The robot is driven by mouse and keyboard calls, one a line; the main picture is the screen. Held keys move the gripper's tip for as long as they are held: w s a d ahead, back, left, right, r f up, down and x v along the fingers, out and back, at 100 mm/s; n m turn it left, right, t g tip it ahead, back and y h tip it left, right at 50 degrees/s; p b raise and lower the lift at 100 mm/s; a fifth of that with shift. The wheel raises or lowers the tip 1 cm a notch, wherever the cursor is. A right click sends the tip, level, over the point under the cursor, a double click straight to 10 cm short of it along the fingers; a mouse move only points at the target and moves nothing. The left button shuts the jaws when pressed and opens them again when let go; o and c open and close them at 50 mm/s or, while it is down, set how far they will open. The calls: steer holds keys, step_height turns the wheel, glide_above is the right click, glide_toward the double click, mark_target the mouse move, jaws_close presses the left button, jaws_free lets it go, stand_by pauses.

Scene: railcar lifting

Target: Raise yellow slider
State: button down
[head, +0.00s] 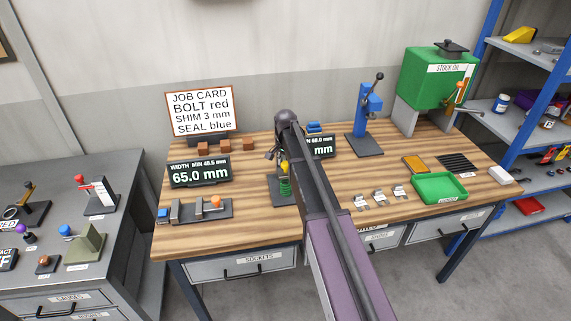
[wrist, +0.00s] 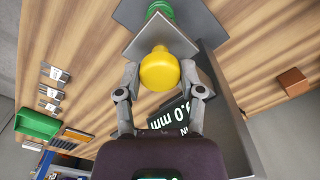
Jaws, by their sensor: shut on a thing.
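The yellow slider (wrist: 160,70) shows its round knob in the wrist view, between the two fingers of my gripper (wrist: 159,76). The fingers are shut on the knob. A grey plate (wrist: 150,38) lies beyond the knob, with part of a green spring (wrist: 158,9) at the top edge. In the head view, a bit of the yellow slider (head: 284,168) shows above the green spring (head: 285,187). My arm covers much of this fixture and its display (head: 322,147), whose full reading is hidden.
The left display (head: 200,172) reads 65.0 mm, with a job card (head: 200,111) behind it. A blue press (head: 367,115), green oil tank (head: 438,77), green tray (head: 440,187) and several metal clips (head: 380,195) stand to the right.

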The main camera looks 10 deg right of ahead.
mark_target(286, 171)
steer(key=shift+r+p, duration=0.45)
steer(key=shift+r, duration=0.4)
steer(key=shift+c, duration=1.1)
jaws_free()
steer(key=shift+f, duration=0.2)
step_height(286, 171, down, 6)
steer(key=b, duration=0.6)
steer(key=shift+r, duration=0.15)
step_height(286, 171, up, 14)
steer(key=p, duration=1.4)
steer(key=shift+r, duration=0.15)
steer(key=s+f+n+b, duration=0.3)
steer(key=s+f+b, duration=0.1)
steer(key=s, duration=0.5)
steer(key=s+f+n+b, duration=0.3)
steer(key=s+f+b, duration=0.2)
steer(key=s, duration=0.5)
steer(key=s+f+n+b, duration=0.3)
steer(key=s+f+b, duration=0.1)
steer(key=s, duration=0.6)
steer(key=shift+a+f+b, duration=0.15)
steer(key=shift+f+b, duration=0.2)
steer(key=shift+f, duration=0.1)
